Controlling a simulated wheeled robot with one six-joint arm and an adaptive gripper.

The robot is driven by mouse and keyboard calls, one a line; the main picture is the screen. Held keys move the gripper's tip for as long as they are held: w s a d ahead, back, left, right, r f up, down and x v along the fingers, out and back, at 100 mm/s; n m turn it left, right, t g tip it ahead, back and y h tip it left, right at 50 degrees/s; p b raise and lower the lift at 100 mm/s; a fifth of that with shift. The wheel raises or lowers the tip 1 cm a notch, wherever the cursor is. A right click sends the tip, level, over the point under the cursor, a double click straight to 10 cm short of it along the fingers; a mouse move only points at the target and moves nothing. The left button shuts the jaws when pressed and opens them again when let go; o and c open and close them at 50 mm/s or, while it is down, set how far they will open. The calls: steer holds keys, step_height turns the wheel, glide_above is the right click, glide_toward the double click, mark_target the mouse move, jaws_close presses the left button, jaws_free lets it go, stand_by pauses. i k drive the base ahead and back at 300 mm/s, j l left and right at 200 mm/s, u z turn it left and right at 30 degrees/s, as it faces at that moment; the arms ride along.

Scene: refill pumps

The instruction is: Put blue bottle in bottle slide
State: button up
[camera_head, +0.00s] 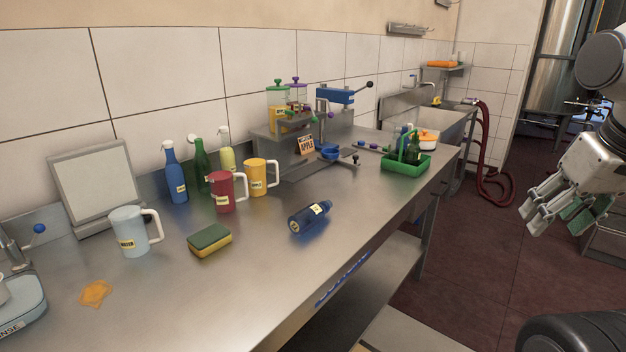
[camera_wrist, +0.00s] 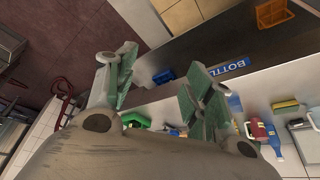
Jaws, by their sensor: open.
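One blue bottle (camera_head: 308,216) with a pale label lies on its side on the steel counter, near the middle. Another blue bottle (camera_head: 175,173) with a white cap stands upright at the back, beside a green bottle. A blue lettered strip (camera_head: 343,278) is on the counter's front edge; it shows in the wrist view (camera_wrist: 230,67) with letters starting "BOTTL". I cannot clearly make out a slide around it. My gripper (camera_head: 558,212) is open and empty, off the counter to the right, far from both bottles. Its green-padded fingers (camera_wrist: 158,72) are spread in the wrist view.
A red mug (camera_head: 221,191), yellow mug (camera_head: 258,177), pale mug (camera_head: 130,232) and sponge (camera_head: 209,240) stand left of the lying bottle. A green caddy (camera_head: 407,166) holds bottles at the right end. The counter in front of the lying bottle is clear.

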mark_target(301, 222)
steer(key=u, duration=1.4)
steer(key=i+l+u, duration=0.1)
steer(key=l, duration=0.75)
steer(key=i+l+u, duration=0.15)
steer(key=l, duration=0.25)
